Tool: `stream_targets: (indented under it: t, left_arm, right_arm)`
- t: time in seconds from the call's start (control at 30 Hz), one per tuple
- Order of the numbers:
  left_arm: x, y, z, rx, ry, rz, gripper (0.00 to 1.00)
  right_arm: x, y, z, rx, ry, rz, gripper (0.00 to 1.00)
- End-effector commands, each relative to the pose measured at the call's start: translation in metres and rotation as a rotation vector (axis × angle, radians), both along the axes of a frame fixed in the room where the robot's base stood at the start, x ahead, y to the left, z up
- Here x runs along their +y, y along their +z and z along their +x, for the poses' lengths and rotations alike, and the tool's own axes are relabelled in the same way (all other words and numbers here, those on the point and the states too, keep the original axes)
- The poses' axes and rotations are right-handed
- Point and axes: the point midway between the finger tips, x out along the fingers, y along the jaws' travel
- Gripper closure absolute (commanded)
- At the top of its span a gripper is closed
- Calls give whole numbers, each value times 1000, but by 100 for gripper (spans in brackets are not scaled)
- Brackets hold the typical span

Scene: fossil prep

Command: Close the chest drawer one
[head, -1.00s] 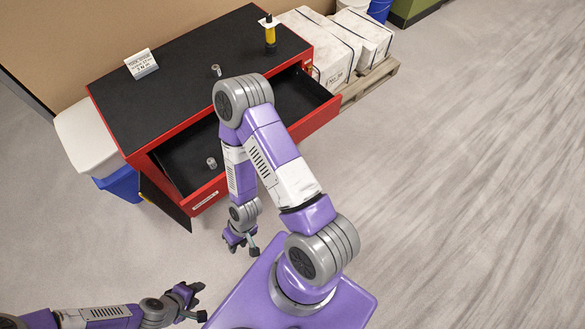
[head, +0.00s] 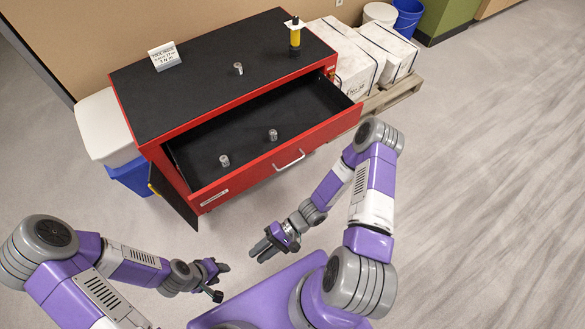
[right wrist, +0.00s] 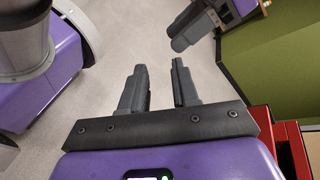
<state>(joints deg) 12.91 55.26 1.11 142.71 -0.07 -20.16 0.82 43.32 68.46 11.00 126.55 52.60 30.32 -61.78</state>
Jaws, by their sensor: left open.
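The red chest (head: 150,150) with a black top stands at the upper middle of the head view. Its top drawer (head: 250,125) is pulled out, with a silver handle (head: 290,161) on its red front. Two small silver cylinders (head: 224,160) (head: 272,135) stand inside the drawer. My right gripper (head: 262,250) is open and empty, in front of the drawer and apart from the handle. Its two spread fingers show in the right wrist view (right wrist: 160,85). My left gripper (head: 219,281) is open and empty, to the left of the right one, clear of the chest.
A sign (head: 165,56), a silver cylinder (head: 238,68) and a yellow-black tool (head: 295,36) stand on the chest top. White blocks (head: 355,55) rest on a pallet (head: 390,97) at the right.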

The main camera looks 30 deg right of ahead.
Motion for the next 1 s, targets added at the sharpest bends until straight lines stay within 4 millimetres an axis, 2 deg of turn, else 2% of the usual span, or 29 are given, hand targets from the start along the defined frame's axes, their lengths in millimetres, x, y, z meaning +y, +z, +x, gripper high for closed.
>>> stream_targets:
  t: [0.03, 0.07, 0.13, 0.17, 0.23, 0.33, 0.4, 0.5, 0.63, 1.0]
  left_arm:
    - [0, -14, 0, 0, 0, 0, 57]
    - [0, -19, 0, 0, 0, 0, 57]
    - [0, -29, 0, 0, 0, 0, 57]
    - [0, -33, 0, 0, 0, 0, 57]
    - [0, -41, 0, 0, -1, 0, 57]
    - [0, -50, 0, 0, -1, 0, 57]
    - [0, -55, 0, 0, -1, 0, 57]
    - [0, -59, 0, 0, -1, 0, 57]
    - [0, -61, 0, 0, -1, 0, 57]
    - [0, -75, 0, 0, -1, 0, 57]
  right_arm:
    - [-4, -7, 24, -49, -128, 108, 70]
    - [-9, -5, 41, -97, -210, 170, 70]
    - [-31, -4, 81, -229, -423, 274, 70]
    - [-45, -5, 98, -293, -520, 301, 70]
    - [-85, -9, 130, -443, -746, 322, 70]
    - [-149, -18, 159, -639, -1031, 270, 70]
    - [-188, -24, 167, -743, -1185, 206, 70]
    - [-227, -31, 169, -841, -1332, 117, 70]
    - [-249, -33, 172, -894, -1409, 57, 70]
    - [-245, -23, 225, -900, -1410, 53, 70]
